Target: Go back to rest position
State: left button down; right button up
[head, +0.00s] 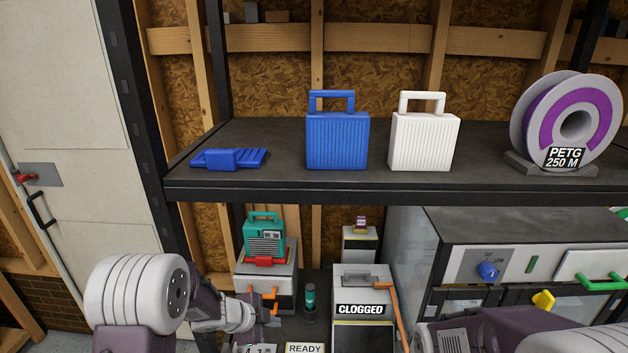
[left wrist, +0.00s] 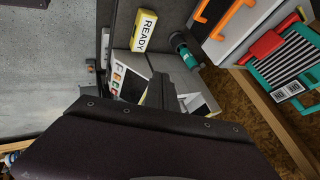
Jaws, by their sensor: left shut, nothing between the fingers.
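My left gripper (head: 268,312) is low in the head view, in front of the printer units under the shelf. It is shut and holds nothing. In the left wrist view its dark body fills the lower middle. My right arm shows at the lower right of the head view, but I do not see its fingers.
A black shelf (head: 250,188) spans above, holding blue and white cases and a PETG spool (head: 590,110). Below stand a teal case (head: 264,236), a unit marked CLOGGED (head: 362,280), a READY sign (left wrist: 145,30) and a large grey cabinet (head: 470,228).

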pick_arm(q)
notch_tip(320, 180, up, 7)
jog(key=w+a+n+t+y, duration=0.1)
jog(key=w+n+t, duration=0.1)
jog(key=n, duration=0.1)
jog(key=s+a+r+n+y, duration=0.1)
jog(key=s+a+n+y, duration=0.2)
jog(key=s+a+n, duration=0.25)
jog(key=s+f+n+g, duration=0.2)
jog(key=s+n+g, duration=0.1)
jog(key=s, duration=0.5)
jog(key=s+f+n+g, duration=0.3)
jog(key=s+n, duration=0.3)
jog(key=s, duration=0.2)
jog(key=shift+s+a+g+y, duration=0.3)
jog(key=shift+s, duration=0.05)
pick_arm(e)
jog(key=shift+w+a, duration=0.1)
jog(key=shift+w, duration=0.35)
pick_arm(q)
jog(key=shift+f, duration=0.15)
